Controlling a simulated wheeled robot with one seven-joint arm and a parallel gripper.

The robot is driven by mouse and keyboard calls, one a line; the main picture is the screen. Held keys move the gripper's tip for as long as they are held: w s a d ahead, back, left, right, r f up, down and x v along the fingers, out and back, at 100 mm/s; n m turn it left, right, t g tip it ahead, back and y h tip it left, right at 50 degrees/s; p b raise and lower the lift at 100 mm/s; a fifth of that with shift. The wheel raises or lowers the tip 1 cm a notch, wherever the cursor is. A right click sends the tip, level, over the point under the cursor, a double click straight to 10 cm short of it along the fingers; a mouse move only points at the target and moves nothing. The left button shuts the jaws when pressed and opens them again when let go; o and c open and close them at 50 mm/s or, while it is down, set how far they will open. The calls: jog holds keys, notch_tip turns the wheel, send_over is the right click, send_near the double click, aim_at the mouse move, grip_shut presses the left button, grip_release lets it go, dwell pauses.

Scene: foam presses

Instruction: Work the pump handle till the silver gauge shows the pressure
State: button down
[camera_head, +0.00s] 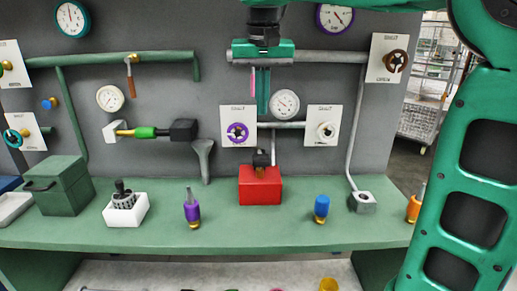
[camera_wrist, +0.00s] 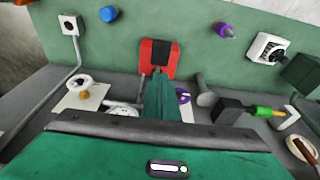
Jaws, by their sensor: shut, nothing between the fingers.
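The silver gauge (camera_head: 285,103) is a round white dial on the back wall; its needle is too small to read. It is partly visible in the wrist view (camera_wrist: 122,109). A red box (camera_head: 260,187) with a black upright part (camera_head: 261,160) stands on the bench below; it looks like the pump, but I cannot be sure which part is the handle. The box shows at the top of the wrist view (camera_wrist: 158,62). My gripper (camera_head: 263,112) points down above the box, shut and empty, apart from the black part. In the wrist view, my fingers (camera_wrist: 161,82) point towards the box.
A blue-topped piece (camera_head: 321,207) and a purple one (camera_head: 192,210) stand on the green bench (camera_head: 260,235). A black-handled white block (camera_head: 125,208) and a green box (camera_head: 62,187) are left.

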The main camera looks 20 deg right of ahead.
send_over(261, 158)
jog(key=f, duration=0.7)
jog(key=s+f, duration=0.1)
jog(key=f, duration=0.3)
jog(key=shift+a+f, duration=0.2)
jog(key=shift+a, duration=0.05)
jog(key=shift+x, duration=0.8)
jog(key=shift+s, duration=0.2)
jog(key=shift+a, duration=0.1)
